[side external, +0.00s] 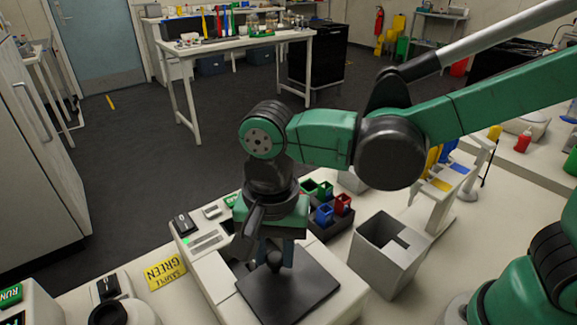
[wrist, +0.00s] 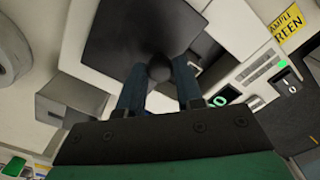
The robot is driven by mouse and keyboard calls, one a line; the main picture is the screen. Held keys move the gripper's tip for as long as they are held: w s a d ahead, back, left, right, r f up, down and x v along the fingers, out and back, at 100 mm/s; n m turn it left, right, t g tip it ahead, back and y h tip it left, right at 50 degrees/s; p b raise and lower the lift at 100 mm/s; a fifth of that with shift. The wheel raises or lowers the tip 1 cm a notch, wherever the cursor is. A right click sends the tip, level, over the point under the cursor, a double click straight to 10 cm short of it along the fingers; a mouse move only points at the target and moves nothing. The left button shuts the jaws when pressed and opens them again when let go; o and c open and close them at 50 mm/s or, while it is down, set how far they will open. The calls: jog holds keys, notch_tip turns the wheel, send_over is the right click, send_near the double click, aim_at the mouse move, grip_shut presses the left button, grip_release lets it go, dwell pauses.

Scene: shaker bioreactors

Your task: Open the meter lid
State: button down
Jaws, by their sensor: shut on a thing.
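The meter (side external: 208,262) is a pale box on the bench with a small display and a green light. Its lid (side external: 290,292) is a flat dark square plate with a round dark knob (wrist: 160,68). My gripper (side external: 274,258) points down over the lid, and its two blue-grey fingers are shut on the knob from both sides. The lid also shows in the wrist view (wrist: 115,40). A dark recess (wrist: 207,66) shows beside the lid, between it and the display panel. The gripper hides part of this area in the side view.
A grey open bin (side external: 388,255) stands right of the meter. A dark rack with red, blue and green square vessels (side external: 324,213) is behind it. A yellow sample label (side external: 165,273) lies left of the meter. A black-topped control (side external: 108,288) is at the lower left.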

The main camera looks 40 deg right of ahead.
aim_at(280, 261)
jog(key=shift+s, duration=0.55)
jog(key=c, duration=0.6)
grip_release()
jog(key=shift+r, duration=2.8)
jog(key=d+n+t, duration=0.2)
jog(key=d+n, duration=0.1)
jog(key=d, duration=0.2)
jog(key=w+d+f+n+t, duration=0.1)
jog(key=d+n+t, duration=0.1)
jog(key=d, duration=0.4)
jog(key=w+d+n+t, duration=0.1)
jog(key=d+n+t, duration=0.2)
jog(key=d, duration=0.3)
jog(key=shift+w+f+n, duration=0.15)
jog(key=shift+f+n, duration=0.25)
jog(key=shift+n, duration=0.1)
